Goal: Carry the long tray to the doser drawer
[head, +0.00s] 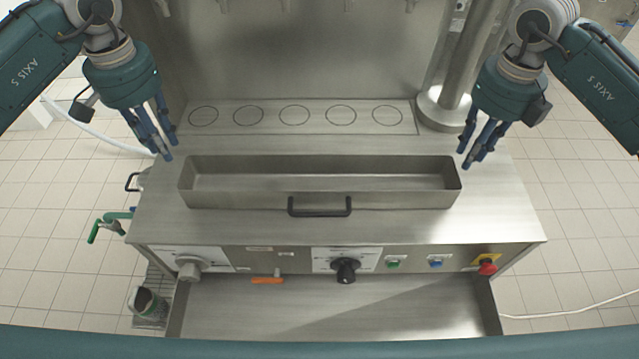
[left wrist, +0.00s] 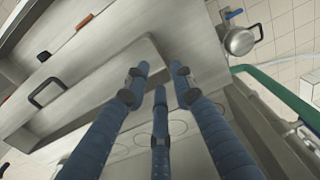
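The long tray (head: 250,200) is a shallow steel trough with a dark handle (head: 320,207) on its front wall. It sits on the steel worktop and looks empty. My left gripper (head: 168,157) is just off the tray's left end, fingers pointing down, apart from it. In the left wrist view its fingers (left wrist: 158,85) are spread with nothing between them, and the tray (left wrist: 75,97) is to their left. My right gripper (head: 463,160) is just off the tray's right end, fingers apart and empty. The doser drawer is not clearly identifiable; a wide steel tray-like compartment (head: 330,325) is at the front below the panel.
The control panel has a black knob (head: 346,270), a grey knob (head: 188,267) and a red button (head: 487,267). A steel column (head: 447,105) stands behind at right. A plate with several ring marks (head: 294,116) lies behind the tray. A green-handled valve (head: 95,232) sticks out left.

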